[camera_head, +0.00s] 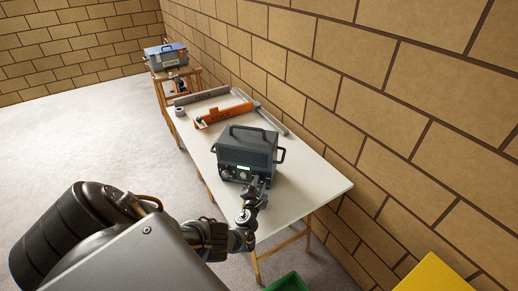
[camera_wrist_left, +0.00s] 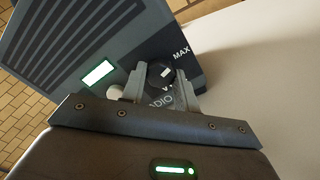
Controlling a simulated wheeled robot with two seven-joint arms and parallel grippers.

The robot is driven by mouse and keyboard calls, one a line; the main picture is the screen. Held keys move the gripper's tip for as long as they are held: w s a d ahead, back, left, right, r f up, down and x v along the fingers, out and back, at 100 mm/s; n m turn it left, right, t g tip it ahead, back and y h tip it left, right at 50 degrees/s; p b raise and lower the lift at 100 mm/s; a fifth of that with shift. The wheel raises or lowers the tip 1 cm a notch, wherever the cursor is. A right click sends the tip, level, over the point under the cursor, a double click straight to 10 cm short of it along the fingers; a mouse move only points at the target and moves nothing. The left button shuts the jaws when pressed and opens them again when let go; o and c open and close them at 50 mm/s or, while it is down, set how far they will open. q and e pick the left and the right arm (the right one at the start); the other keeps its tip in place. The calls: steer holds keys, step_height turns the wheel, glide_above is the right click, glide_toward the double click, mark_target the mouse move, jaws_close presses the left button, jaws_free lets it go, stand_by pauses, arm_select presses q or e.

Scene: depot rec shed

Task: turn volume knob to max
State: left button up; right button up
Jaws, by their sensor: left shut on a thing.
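A dark grey radio (camera_head: 247,153) with a top handle stands on the white table. Its front has a lit green display, a speaker grille and the word MAX, seen in the left wrist view (camera_wrist_left: 40,50). The black volume knob (camera_wrist_left: 160,74) sits at the front's right side, with a light mark on it. My left gripper (camera_wrist_left: 161,88) is shut on the knob, one finger on each side. In the head view my left gripper (camera_head: 257,187) is at the radio's front right, and it hides the knob there. My right gripper is not in view.
The white table (camera_head: 310,185) is clear to the right of the radio. An orange tool (camera_head: 222,114), grey bars and a tape roll (camera_head: 180,111) lie behind it. A blue and grey toolbox (camera_head: 166,56) stands farther back. A brick wall runs along the right.

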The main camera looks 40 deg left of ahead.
arm_select(q)
steer(key=shift+m, duration=1.5)
steer(key=o, duration=1)
steer(key=shift+c, duration=0.2)
steer(key=p+v, duration=0.4)
steer(key=v, duration=0.6)
steer(key=shift+r+p, duration=0.1)
steer(key=shift+p, duration=0.25)
steer(key=shift+s+d, duration=0.2)
steer(key=shift+s, duration=0.2)
